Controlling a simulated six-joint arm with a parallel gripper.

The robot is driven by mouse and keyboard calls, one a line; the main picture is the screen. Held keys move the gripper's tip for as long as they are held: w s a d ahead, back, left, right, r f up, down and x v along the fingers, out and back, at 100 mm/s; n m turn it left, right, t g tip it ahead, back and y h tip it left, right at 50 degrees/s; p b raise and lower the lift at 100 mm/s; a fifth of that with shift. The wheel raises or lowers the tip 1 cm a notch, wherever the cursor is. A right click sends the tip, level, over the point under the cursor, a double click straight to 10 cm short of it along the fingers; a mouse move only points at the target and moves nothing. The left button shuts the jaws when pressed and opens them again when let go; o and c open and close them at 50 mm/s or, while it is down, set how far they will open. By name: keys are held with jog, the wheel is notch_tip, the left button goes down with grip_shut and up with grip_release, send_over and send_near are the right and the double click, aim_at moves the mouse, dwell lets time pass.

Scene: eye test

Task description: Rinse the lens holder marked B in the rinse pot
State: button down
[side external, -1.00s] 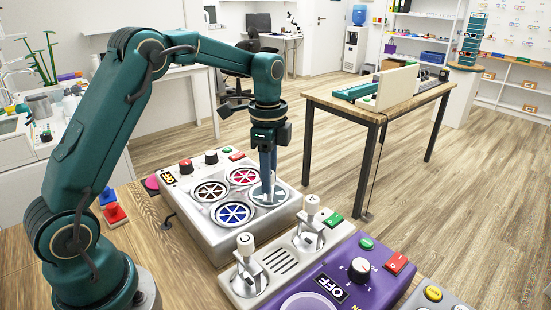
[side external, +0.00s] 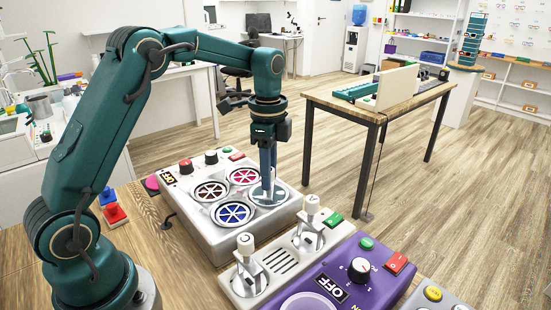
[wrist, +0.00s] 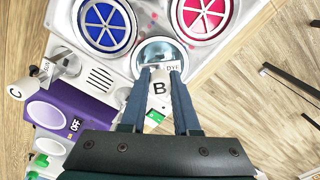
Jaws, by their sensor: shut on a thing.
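My gripper (side external: 268,190) points down over the front right well of the white pot unit (side external: 205,238). In the wrist view my gripper (wrist: 159,76) is shut on the white lens holder marked B (wrist: 158,90). Beyond the holder is a round, pale, bluish well (wrist: 152,48), which also shows around the fingertips in the side view (side external: 283,195). I cannot tell how far the holder's lower end is inside it. A label near the fingertips (wrist: 173,67) seems to read DYE. Which well is the rinse pot is not clear.
Blue (side external: 233,213), red (side external: 244,176) and brown (side external: 211,191) spoked wells adjoin the pale one. Holders C (side external: 245,245) and A (side external: 311,208) stand upright on a pale rack in front. A purple unit (side external: 335,270) with an OFF label is beside the rack.

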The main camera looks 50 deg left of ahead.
jog(key=shift+r, duration=3.2)
